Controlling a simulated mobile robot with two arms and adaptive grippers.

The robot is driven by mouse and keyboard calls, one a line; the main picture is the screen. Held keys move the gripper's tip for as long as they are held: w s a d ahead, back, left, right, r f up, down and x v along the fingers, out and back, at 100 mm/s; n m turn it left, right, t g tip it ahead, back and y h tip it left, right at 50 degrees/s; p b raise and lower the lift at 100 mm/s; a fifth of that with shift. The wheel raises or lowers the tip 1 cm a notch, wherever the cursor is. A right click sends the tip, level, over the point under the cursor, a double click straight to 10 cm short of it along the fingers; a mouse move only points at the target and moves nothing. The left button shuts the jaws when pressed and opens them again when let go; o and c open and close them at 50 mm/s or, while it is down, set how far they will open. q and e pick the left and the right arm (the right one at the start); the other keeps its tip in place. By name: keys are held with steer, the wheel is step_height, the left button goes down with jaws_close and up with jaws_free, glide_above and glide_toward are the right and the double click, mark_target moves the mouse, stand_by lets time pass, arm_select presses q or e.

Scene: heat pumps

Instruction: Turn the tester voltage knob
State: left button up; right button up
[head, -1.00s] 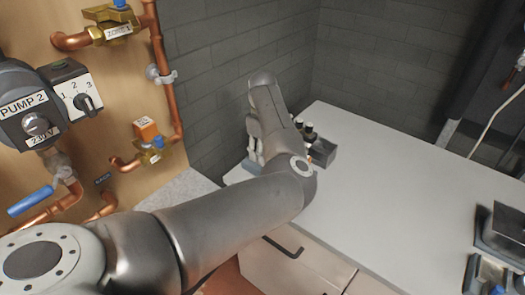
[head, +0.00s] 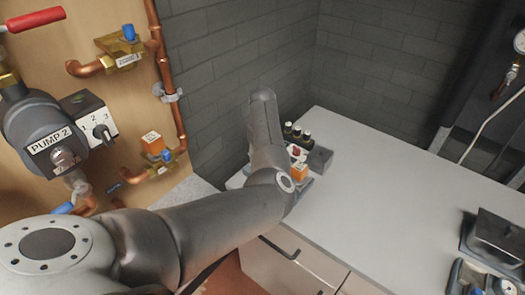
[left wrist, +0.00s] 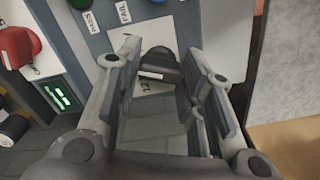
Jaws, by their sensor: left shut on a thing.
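The black voltage knob (left wrist: 161,62) with a white mark sits on a white label plate on the tester panel (left wrist: 84,45). A "12" is legible on the plate, upside down. My left gripper (left wrist: 164,54) has its two grey fingers on either side of the knob and is shut on it. In the head view my left arm reaches over the counter, and its forearm hides the gripper and the knob. Part of the tester's orange area (head: 299,171) shows just right of the arm. My right gripper is in neither view.
The panel also carries PASS and FAIL tags (left wrist: 124,12), a red connector (left wrist: 20,46) and a green display (left wrist: 60,96). Dark bottles (head: 297,134) and a grey box (head: 320,159) stand behind the tester. Pump 2 (head: 47,130) and copper pipes are at left. The counter's middle (head: 390,190) is clear.

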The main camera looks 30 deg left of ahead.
arm_select(q)
steer(key=m+p, duration=0.3)
steer(key=shift+a+r, duration=0.1)
steer(key=shift+r, duration=0.1)
steer(key=shift+f+m+p, duration=0.1)
steer(key=shift+m+p, duration=0.4)
steer(key=shift+m, duration=0.1)
steer(key=o, duration=1)
steer(key=shift+f, duration=0.1)
step_height(320, 180, up, 12)
steer(key=shift+r, duration=0.1)
